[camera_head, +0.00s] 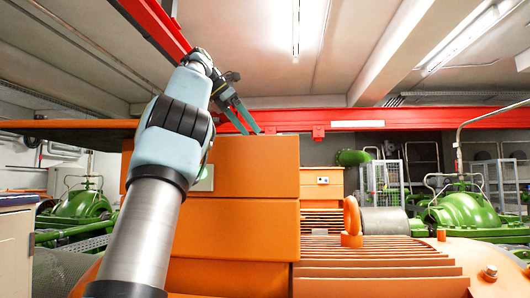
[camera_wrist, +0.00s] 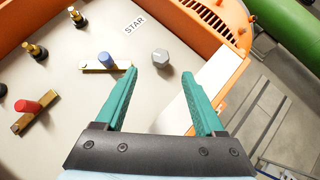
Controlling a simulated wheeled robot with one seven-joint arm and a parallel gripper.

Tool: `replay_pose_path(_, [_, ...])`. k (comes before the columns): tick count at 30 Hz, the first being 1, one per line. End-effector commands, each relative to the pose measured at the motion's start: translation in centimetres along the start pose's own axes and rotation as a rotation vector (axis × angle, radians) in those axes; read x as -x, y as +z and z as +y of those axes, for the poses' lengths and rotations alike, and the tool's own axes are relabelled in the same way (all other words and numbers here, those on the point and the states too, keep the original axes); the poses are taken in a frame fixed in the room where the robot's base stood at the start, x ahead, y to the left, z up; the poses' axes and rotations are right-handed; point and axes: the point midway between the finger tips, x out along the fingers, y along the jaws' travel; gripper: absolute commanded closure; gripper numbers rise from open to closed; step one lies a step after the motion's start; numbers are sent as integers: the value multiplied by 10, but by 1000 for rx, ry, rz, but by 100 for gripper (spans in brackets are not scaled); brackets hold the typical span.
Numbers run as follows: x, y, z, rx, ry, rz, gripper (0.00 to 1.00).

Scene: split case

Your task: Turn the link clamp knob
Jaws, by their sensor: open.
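My gripper (camera_wrist: 160,73) is open and empty, with its two green fingers apart, over the inside of an orange-walled case. A grey hexagonal knob (camera_wrist: 160,58) shows just beyond the gap between the fingertips. A blue knob (camera_wrist: 105,60) stands on a pale link bar (camera_wrist: 90,67), left of the left finger. A red knob (camera_wrist: 27,106) stands on a brass-coloured bar (camera_wrist: 22,123) at the far left. I cannot tell which of these is the link clamp knob. In the head view, my gripper (camera_head: 251,131) is above the orange case (camera_head: 240,165), and the case's inside is hidden.
Several brass and black terminals (camera_wrist: 36,51) stand on the pale panel, near a STAR label (camera_wrist: 134,25). A red beam (camera_head: 400,117) runs behind the case. An orange lifting ring (camera_head: 352,218) is to the right.

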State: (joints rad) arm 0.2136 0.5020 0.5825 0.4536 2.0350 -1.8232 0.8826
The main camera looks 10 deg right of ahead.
Motion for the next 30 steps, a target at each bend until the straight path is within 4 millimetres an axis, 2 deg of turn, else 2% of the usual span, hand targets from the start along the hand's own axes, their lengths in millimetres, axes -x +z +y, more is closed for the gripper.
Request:
replay_pose_path(3, [-13, -1, -3, -2, -6, 2, 29])
replay_pose_path(9, [-53, -1, -2, -1, -6, 3, 29])
replay_pose_path(15, [-80, -1, -2, -1, -4, 3, 29])
replay_pose_path(21, [-92, -2, -1, -2, -2, 3, 29])
replay_pose_path(29, [-92, -2, -1, -2, -1, 3, 29])
replay_pose_path(30, [-92, -2, -1, -2, -1, 3, 34])
